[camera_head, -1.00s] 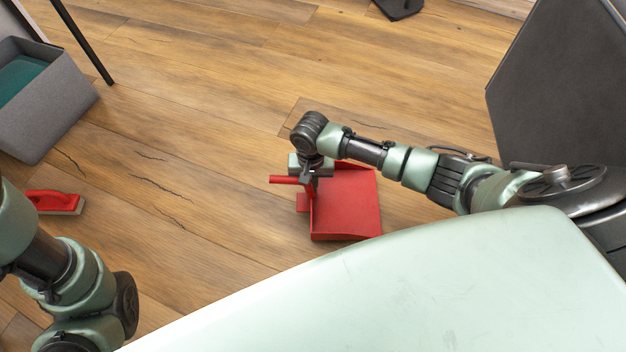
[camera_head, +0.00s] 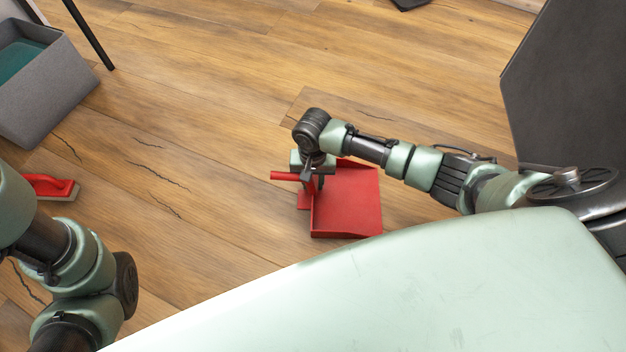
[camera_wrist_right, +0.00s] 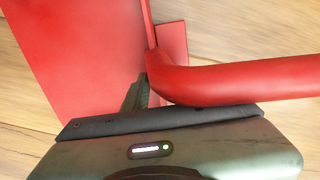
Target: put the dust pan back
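The red dust pan (camera_head: 350,205) shows in the middle of the head view, its flat tray to the right and its handle (camera_head: 285,176) pointing left. My right gripper (camera_head: 315,178) reaches down onto the handle and appears shut on it. In the right wrist view the red handle (camera_wrist_right: 245,82) runs across in front of the gripper, with one dark finger (camera_wrist_right: 136,97) beside it; the other finger is hidden. How high the pan is above the floor is hard to tell. My left arm is at the lower left; its gripper is out of view.
A red brush (camera_head: 52,186) lies on the wooden floor at the left. A grey box (camera_head: 50,95) with something teal in it stands at the upper left, near a thin black leg (camera_head: 88,35). A dark panel (camera_head: 565,85) stands at the right.

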